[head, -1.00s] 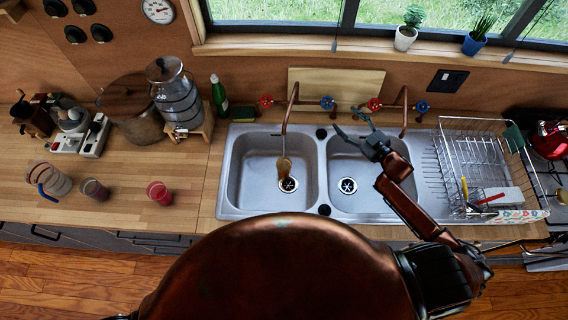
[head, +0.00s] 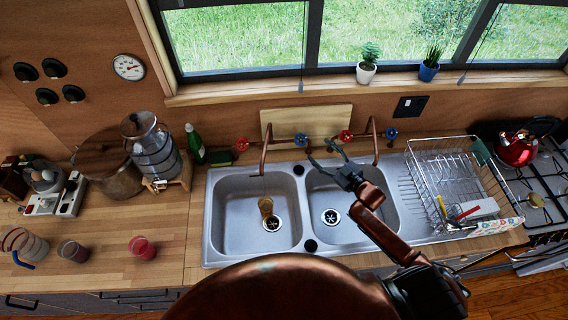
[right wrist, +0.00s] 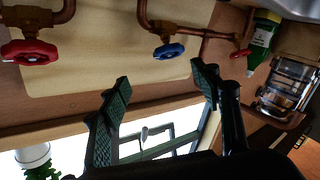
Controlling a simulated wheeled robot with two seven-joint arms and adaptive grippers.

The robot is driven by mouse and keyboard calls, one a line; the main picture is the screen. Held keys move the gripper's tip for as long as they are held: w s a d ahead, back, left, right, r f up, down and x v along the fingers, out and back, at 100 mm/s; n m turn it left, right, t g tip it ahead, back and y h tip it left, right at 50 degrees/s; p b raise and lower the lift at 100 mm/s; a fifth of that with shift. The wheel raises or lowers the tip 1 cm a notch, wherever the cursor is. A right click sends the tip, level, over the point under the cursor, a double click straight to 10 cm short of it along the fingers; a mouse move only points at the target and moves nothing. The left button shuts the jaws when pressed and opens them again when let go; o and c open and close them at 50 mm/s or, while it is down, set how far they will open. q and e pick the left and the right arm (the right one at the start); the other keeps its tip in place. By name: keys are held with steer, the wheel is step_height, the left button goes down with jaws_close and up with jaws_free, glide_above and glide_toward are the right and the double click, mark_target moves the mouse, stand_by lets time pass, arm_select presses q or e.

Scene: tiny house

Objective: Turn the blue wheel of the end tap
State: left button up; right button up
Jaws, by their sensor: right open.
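Two copper taps stand behind the double sink. The left tap (head: 264,160) has a red wheel (head: 241,144) and a blue wheel (head: 301,139). The right tap (head: 376,150) has a red wheel (head: 346,136) and a blue wheel (head: 391,132). My right gripper (head: 323,150) is open and empty, in front of the gap between the taps. In the right wrist view the open fingers (right wrist: 160,75) point towards the left tap's blue wheel (right wrist: 168,51), apart from it. The right tap's red wheel (right wrist: 28,52) is at the left there. My left gripper is out of view.
A board (head: 305,120) leans on the wall behind the taps. A green bottle (head: 195,143) stands left of the sink. A wire dish rack (head: 455,165) is on the right. Potted plants line the window sill.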

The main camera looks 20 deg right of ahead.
mark_target(302, 142)
steer(key=w+a+m+h+p, duration=0.1)
steer(key=w, duration=0.2)
steer(key=w+a+f+m+h+p, duration=0.1)
steer(key=w+a+p, duration=0.1)
steer(key=w, duration=0.1)
steer(key=w+a+m+t+p, duration=0.1)
steer(key=w+p, duration=0.1)
steer(key=w, duration=0.2)
steer(key=shift+a+f+h, duration=0.3)
steer(key=shift+f+h, duration=0.1)
steer(key=shift+s, duration=0.1)
steer(key=shift+c, duration=0.4)
